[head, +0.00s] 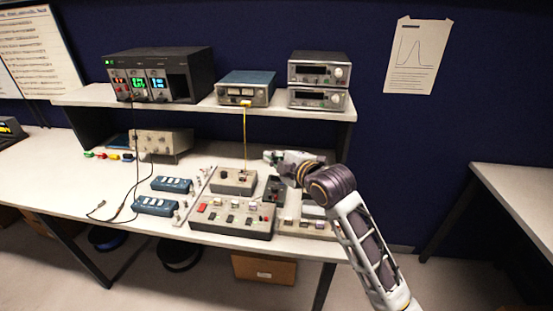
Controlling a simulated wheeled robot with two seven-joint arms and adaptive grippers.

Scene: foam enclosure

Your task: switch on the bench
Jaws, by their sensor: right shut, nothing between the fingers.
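The white workbench (60,180) carries a raised shelf with instruments. A grey control box (228,222) with a red switch (203,207) and small buttons lies at its front edge. Behind it stands a smaller grey box (233,181) with a yellow lead rising from it. A dark upright box (273,189) stands to its right. My right gripper (268,157) is shut and empty, reaching left above the bench near the dark box; its fingertips are small and whether they touch anything cannot be told. My right forearm hides part of the bench's right end. My left gripper is out of view.
On the shelf are a black power supply (190,75) with lit green and blue displays, a teal-topped meter (246,88) and two stacked instruments (318,74). Two blue terminal blocks (172,185) and loose black leads lie left of the control box. The bench's left part is mostly clear.

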